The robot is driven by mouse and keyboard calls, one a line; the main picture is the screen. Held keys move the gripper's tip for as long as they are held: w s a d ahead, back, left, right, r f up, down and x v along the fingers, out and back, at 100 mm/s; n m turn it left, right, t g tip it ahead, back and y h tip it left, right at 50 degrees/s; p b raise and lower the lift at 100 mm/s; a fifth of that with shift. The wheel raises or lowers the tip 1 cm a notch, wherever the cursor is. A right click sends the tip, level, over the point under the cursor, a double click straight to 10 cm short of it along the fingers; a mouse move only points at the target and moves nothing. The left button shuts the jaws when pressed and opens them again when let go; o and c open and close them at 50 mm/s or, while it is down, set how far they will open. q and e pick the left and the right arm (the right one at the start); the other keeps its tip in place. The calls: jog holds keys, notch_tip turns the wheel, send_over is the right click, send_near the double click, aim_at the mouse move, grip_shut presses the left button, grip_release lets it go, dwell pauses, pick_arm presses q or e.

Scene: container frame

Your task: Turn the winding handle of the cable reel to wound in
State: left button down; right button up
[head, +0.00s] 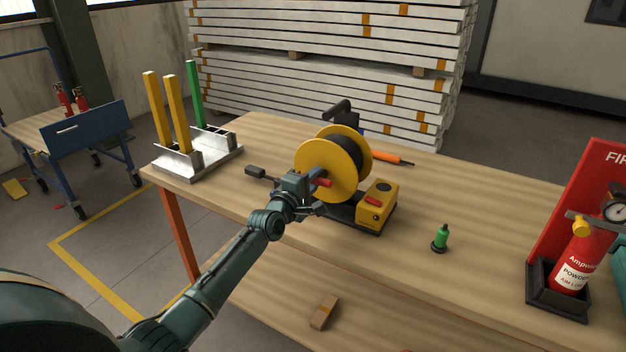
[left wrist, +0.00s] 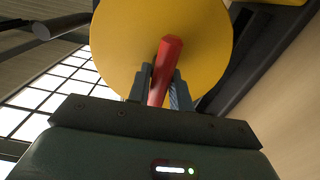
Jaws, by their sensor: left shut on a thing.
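The cable reel (head: 328,165) stands on the wooden workbench, with yellow discs and dark cable wound between them. Its yellow disc fills the upper middle of the left wrist view (left wrist: 125,45). A red winding handle (head: 322,183) sticks out from the near face of the disc. My left gripper (head: 312,183) is at the handle in the head view. In the left wrist view the red handle (left wrist: 166,62) lies between the two fingers of my left gripper (left wrist: 161,88), which are shut on it. My right gripper is not in view.
A yellow box with a red switch (head: 377,205) sits at the reel's base. A metal rack with upright bars (head: 190,158) is at the left. The bench front right of the reel is mostly clear.

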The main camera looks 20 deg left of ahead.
pick_arm(q)
jog(key=n, duration=0.4)
jog(key=shift+d+f+n, duration=0.1)
jog(key=shift+f+n, duration=0.05)
jog(key=shift+n, duration=0.15)
jog(key=n, duration=0.3)
jog(key=shift+n, duration=0.4)
jog(key=n+p, duration=0.1)
jog(key=n, duration=0.2)
jog(key=shift+d+n, duration=0.15)
jog(key=shift+n, duration=0.15)
jog(key=n+p, duration=0.2)
jog(key=n, duration=0.1)
jog(key=shift+d+f, duration=0.1)
jog(key=shift+n, duration=0.8)
jog(key=shift+f+n+p, duration=0.1)
jog(key=shift+n+p, duration=0.2)
jog(key=shift+p, duration=0.1)
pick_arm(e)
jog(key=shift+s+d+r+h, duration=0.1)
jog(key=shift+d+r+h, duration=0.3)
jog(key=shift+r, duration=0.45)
